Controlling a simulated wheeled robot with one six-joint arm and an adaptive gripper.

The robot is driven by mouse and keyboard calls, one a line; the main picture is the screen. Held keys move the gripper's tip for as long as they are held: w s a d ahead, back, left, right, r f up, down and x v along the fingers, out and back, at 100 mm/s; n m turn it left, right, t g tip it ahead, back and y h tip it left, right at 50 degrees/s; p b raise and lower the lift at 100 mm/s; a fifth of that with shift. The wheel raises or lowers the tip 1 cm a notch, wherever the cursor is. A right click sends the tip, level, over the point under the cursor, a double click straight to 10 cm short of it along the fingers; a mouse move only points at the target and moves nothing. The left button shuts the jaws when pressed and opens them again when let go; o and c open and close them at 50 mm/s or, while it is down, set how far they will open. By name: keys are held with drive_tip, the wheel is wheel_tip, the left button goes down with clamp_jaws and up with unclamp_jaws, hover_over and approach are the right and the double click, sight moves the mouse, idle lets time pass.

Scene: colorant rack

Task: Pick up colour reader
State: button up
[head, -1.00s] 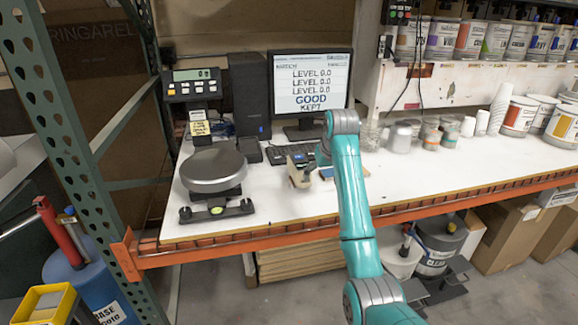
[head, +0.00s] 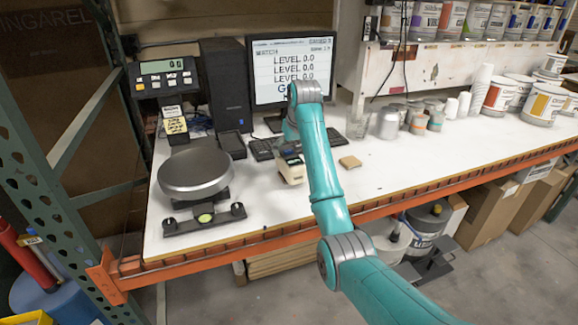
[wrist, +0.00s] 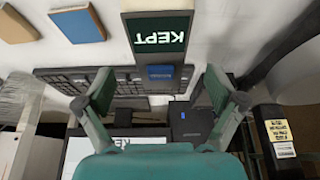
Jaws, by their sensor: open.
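The colour reader is a cream and dark handheld device with a small screen. In the head view the colour reader (head: 291,168) stands on the white table just left of my forearm. In the wrist view the colour reader (wrist: 159,45) shows a dark green screen reading KEPT and a blue button below it. My gripper (wrist: 160,88) is open and empty, with one finger to each side of the reader's near end in the picture. I cannot tell its height above the reader. In the head view my arm hides most of the gripper.
A keyboard (wrist: 62,80) and the monitor (head: 295,70) are behind the reader. A round scale (head: 195,175) stands to the left. A blue pad (wrist: 77,24) and a tan pad (head: 350,162) lie beside the reader. Metal cans and cups (head: 388,124) stand further right. The front right table is clear.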

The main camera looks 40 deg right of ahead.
sight(290, 154)
drive_tip(key=shift+x, duration=2.7)
clamp_jaws()
drive_tip(key=shift+r, duration=0.15)
wheel_tip(290, 154, up, 10)
drive_tip(key=shift+f, duration=0.1)
